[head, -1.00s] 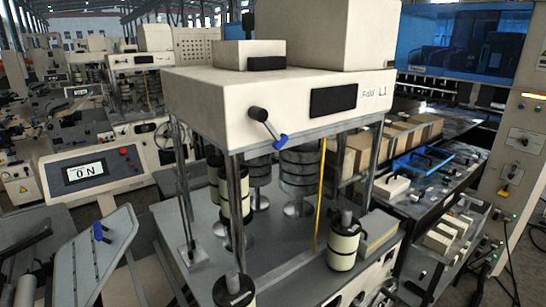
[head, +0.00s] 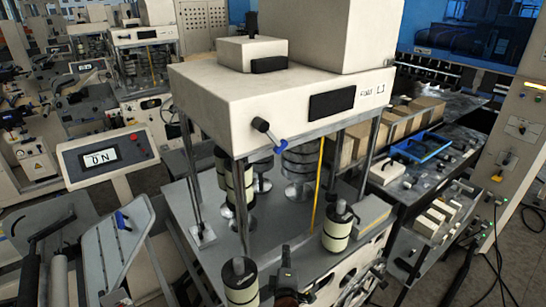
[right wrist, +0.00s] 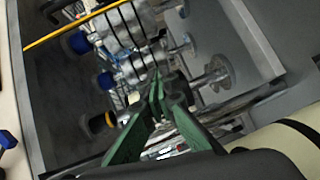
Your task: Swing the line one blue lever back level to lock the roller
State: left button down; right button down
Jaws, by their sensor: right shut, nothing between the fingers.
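The blue-tipped lever (head: 281,146) hangs from a dark round hub on the front of the cream machine head (head: 225,110) marked L1. Its rod slopes down to the right, not level. My right gripper (head: 287,253) rises at the bottom middle of the head view, well below the lever and apart from it. In the right wrist view its green fingers (right wrist: 157,88) are together and empty. A blue piece (right wrist: 7,139) at the left edge of that view looks like the lever's tip. My left gripper is not in view.
Metal posts, a yellow strip (head: 319,185) and cream-and-black rollers (head: 338,230) stand below the machine head. A second blue handle (head: 122,220) sits on a tilted grey panel at left. A display (head: 101,158) reads ON. Crowded benches stand at right.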

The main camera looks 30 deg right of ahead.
jog(key=a+r+n+t+h, duration=0.2)
jog(key=a+r+n, duration=0.1)
jog(key=r, duration=0.9)
jog(key=a+r+n+t+h, duration=0.2)
jog(key=a+r, duration=0.3)
jog(key=r, duration=0.8)
jog(key=shift+w+a+n+t+p, duration=0.25)
jog(key=shift+w+n+t+p, duration=0.2)
jog(key=shift+n+t, duration=0.3)
jog(key=shift+w+d, duration=0.1)
jog(key=s+d+r+p+x, duration=0.1)
jog(key=p+x, duration=0.5)
jog(key=x, duration=0.6)
jog(key=shift+s+d+r, duration=0.25)
jog(key=shift+d, duration=0.35)
